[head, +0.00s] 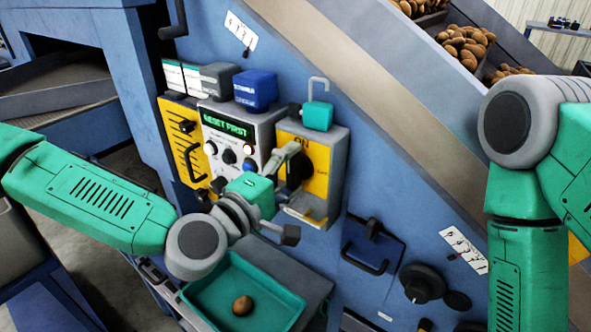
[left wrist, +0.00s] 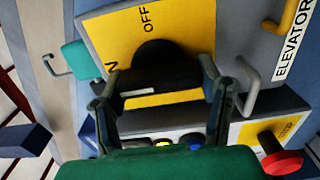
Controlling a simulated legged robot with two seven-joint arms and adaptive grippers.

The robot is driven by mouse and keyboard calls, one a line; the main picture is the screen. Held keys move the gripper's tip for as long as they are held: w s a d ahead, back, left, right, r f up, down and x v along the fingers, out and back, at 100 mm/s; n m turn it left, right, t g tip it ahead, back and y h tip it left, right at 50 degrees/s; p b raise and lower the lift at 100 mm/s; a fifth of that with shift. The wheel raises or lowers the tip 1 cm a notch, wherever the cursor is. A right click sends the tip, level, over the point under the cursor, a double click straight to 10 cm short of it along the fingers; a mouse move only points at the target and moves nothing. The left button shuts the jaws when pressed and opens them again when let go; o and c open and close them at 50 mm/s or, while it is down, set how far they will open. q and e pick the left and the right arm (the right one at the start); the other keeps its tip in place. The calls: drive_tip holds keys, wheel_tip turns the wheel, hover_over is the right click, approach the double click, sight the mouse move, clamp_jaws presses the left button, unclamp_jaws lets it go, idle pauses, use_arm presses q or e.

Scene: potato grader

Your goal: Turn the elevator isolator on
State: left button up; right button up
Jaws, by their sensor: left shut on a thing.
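The elevator isolator is a grey box with a yellow face (head: 320,160) and a black rotary knob (head: 298,172) in the head view. "ON" is printed at the top of its face. In the left wrist view, the yellow face (left wrist: 190,25) shows "OFF" at the top and a partly hidden "N" at left. The black knob (left wrist: 158,75) has a white mark towards the "N" side. My left gripper (left wrist: 160,90) is shut on the knob, one finger at each end of its bar. It partly hides the knob in the head view. My right gripper is out of view.
A teal padlock (head: 318,116) sits on top of the isolator box. The control panel (head: 258,125) to its left reads "RESET FIRST". A yellow handled box (head: 180,140) stands further left. Below is a teal tray (head: 277,308) with one potato (head: 242,305). A red button (left wrist: 283,162) shows in the wrist view.

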use_arm(q)
drive_tip(key=shift+s+a+f, duration=0.1)
drive_tip(key=shift+f, duration=0.35)
drive_tip(key=o, duration=1.1)
drive_tip(key=shift+o, duration=0.2)
drive_tip(key=shift+a+r, duration=0.25)
drive_tip(key=shift+a, duration=0.1)
drive_tip(key=v, duration=1.2)
drive_tip(key=shift+d+f, duration=0.1)
drive_tip(key=shift+d, duration=0.05)
